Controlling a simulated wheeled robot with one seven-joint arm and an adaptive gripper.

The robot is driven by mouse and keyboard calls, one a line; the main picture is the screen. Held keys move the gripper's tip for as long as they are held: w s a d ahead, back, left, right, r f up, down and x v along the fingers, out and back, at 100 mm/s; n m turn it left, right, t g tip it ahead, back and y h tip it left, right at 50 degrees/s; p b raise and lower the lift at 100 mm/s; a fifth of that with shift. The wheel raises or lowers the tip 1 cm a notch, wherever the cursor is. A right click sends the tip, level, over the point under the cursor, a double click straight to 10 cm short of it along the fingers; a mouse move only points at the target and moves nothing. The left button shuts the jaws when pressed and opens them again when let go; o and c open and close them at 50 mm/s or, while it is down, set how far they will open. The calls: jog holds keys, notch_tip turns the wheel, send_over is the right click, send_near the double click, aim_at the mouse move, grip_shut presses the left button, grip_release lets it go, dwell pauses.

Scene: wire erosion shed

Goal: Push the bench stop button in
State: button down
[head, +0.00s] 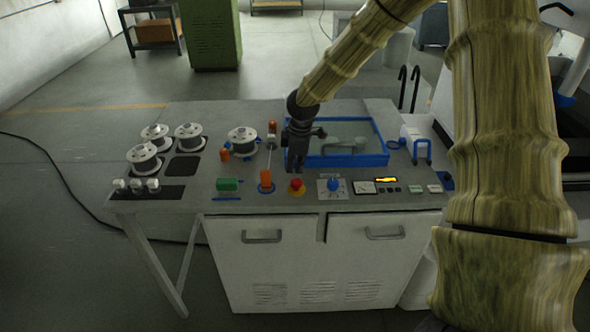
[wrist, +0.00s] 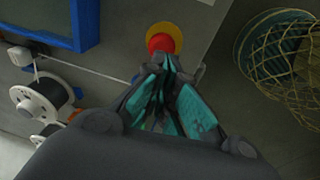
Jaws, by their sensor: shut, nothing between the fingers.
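The stop button is a red knob on a yellow round base (head: 297,190), near the front edge of the bench top. In the wrist view the red knob (wrist: 160,43) shows just beyond my fingertips. My gripper (head: 296,168) points down over the bench, just above the button in the head view. My gripper in the wrist view (wrist: 168,70) has its dark and teal fingers shut with nothing between them. The fingertips cover the near side of the button, and I cannot tell whether they touch it.
An orange upright part (head: 265,178) stands left of the button, and a blue knob (head: 334,184) is to its right. A blue-rimmed tank (head: 350,160) lies behind. White spools (head: 144,158) stand at the left. A wire basket (wrist: 292,55) shows beyond the bench edge in the wrist view.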

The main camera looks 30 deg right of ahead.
aim_at(297, 185)
notch_tip(297, 185, up, 9)
jog(key=s+b, duration=0.1)
jog(key=b, duration=0.1)
jog(key=shift+d, duration=0.15)
dwell(0.3)
dwell(0.4)
jog(key=s+a+f+m, duration=0.2)
jog(key=s+a+f, duration=0.25)
jog(key=f, duration=0.55)
jog(key=s+a+f+m+g+y+b, duration=0.15)
jog(key=s+a+f, duration=0.35)
jog(key=f, duration=0.5)
jog(key=s+a+f+m+t, duration=0.1)
jog(key=s+a+f+m, duration=0.25)
jog(key=a+f, duration=0.4)
jog(key=s+f+m, duration=0.1)
jog(key=s+f, duration=0.4)
jog(key=s, duration=0.3)
jog(key=s+a+f+m+h, duration=0.1)
jog(key=s+f+m, duration=0.1)
jog(key=s+f, duration=0.4)
jog(key=s+a+f+m+g+h, duration=0.1)
jog(key=s+f, duration=0.4)
jog(key=s, duration=0.6)
jog(key=shift+s+f+m+b, duration=0.15)
jog(key=shift+s+m+b, duration=0.2)
jog(key=shift+m, duration=0.25)
